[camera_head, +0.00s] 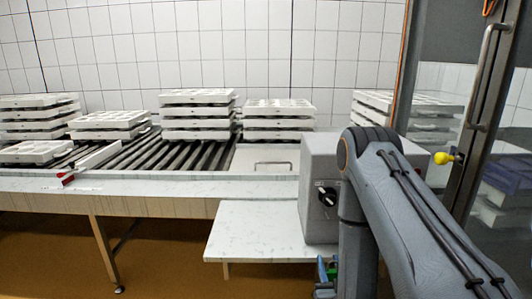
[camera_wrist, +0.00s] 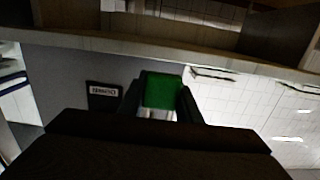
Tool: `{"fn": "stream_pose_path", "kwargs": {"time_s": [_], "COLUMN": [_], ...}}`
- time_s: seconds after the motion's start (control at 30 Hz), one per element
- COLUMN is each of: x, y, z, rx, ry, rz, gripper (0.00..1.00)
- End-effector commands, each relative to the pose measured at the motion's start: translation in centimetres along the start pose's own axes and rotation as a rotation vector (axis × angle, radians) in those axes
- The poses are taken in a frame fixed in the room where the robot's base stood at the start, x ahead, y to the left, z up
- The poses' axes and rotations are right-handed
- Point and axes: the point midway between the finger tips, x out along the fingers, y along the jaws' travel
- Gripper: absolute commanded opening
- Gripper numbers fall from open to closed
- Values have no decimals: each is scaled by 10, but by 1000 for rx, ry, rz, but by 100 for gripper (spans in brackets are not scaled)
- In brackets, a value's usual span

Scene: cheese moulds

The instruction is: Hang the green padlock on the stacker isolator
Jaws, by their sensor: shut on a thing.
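The green padlock (camera_wrist: 162,92) sits between the two dark fingers of my gripper (camera_wrist: 160,105) in the wrist view, and the gripper is shut on it. In the head view a bit of green (camera_head: 333,272) shows low beside my arm, below the grey box; most of the gripper is hidden there. A black rotary switch (camera_head: 327,196) with a light mark is on the front of the grey box (camera_head: 318,160); it looks like the isolator. The padlock is apart from this switch and below it. A dark label plate (camera_wrist: 104,92) shows left of the padlock in the wrist view.
A pale side shelf (camera_head: 250,232) juts out left of the grey box. Behind it, a roller conveyor (camera_head: 135,155) carries stacks of white moulds (camera_head: 197,118).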

Motion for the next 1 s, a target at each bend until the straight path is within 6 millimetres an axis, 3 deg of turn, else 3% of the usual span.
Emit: {"fn": "stream_pose_path", "kwargs": {"time_s": [0.03, 0.3, 0.5, 1.0], "x": [-5, -24, -34, -34], "y": [0, 0, -2, -2], "z": [-15, -72, -101, -104], "rx": [0, 0, 0, 0], "ry": [1, 1, 1, 1], "rz": [1, -1, -3, -4], "gripper": [8, 8, 8, 8]}}
